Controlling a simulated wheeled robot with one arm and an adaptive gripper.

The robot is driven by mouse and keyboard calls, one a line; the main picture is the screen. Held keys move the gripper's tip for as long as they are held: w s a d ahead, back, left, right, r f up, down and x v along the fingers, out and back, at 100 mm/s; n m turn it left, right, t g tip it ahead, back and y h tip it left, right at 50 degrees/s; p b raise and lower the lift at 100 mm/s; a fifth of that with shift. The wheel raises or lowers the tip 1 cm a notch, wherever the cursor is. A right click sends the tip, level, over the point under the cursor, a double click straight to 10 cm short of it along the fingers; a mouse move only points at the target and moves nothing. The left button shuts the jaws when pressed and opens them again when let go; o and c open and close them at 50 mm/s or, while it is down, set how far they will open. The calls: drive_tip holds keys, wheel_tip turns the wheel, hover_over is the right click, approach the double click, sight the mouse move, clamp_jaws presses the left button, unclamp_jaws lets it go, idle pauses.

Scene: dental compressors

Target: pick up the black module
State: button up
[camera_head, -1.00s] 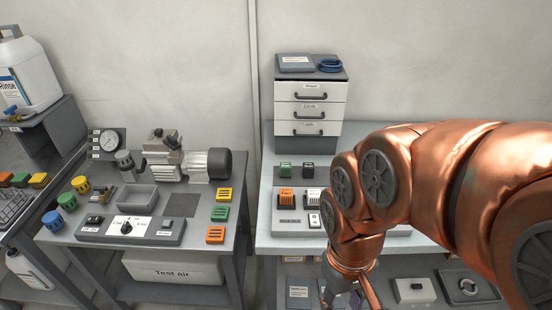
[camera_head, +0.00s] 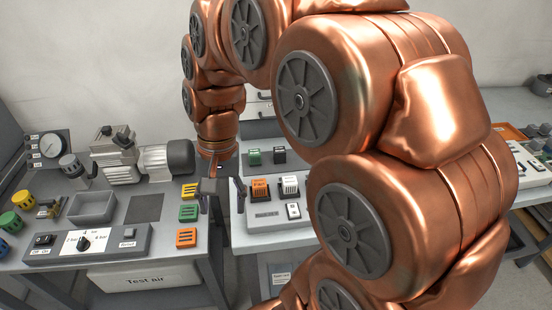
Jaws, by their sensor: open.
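The black module (camera_head: 279,155) is a small dark block on the back part of the right-hand bench, beside a similar green block (camera_head: 254,157). My gripper (camera_head: 224,200) points down over the gap between the two benches, left of and nearer than the black module. Its fingers are apart with nothing seen between them. The black module is clear of the gripper, and my arm passes just to its right.
Orange and white switches (camera_head: 260,189) stand in front of the blocks. Yellow, green and orange modules (camera_head: 188,213) line the left bench's right edge. A grey tray (camera_head: 92,208) and a motor unit (camera_head: 165,160) are on that bench. My arm hides much of the right bench and drawers.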

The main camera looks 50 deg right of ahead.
drive_tip(key=w+d+m+t+y+b, duration=0.1)
drive_tip(key=w+d+m+b, duration=0.1)
drive_tip(key=w+d+m, duration=0.5)
drive_tip(key=m+t+b, duration=0.3)
drive_tip(key=m, duration=0.7)
approach(279, 150)
wheel_tip(279, 150, down, 2)
drive_tip(key=w, duration=0.1)
drive_tip(key=shift+y, duration=0.4)
drive_tip(key=shift+p+x, duration=0.4)
drive_tip(key=shift+x, duration=3.7)
drive_tip(key=shift+s, duration=0.2)
clamp_jaws()
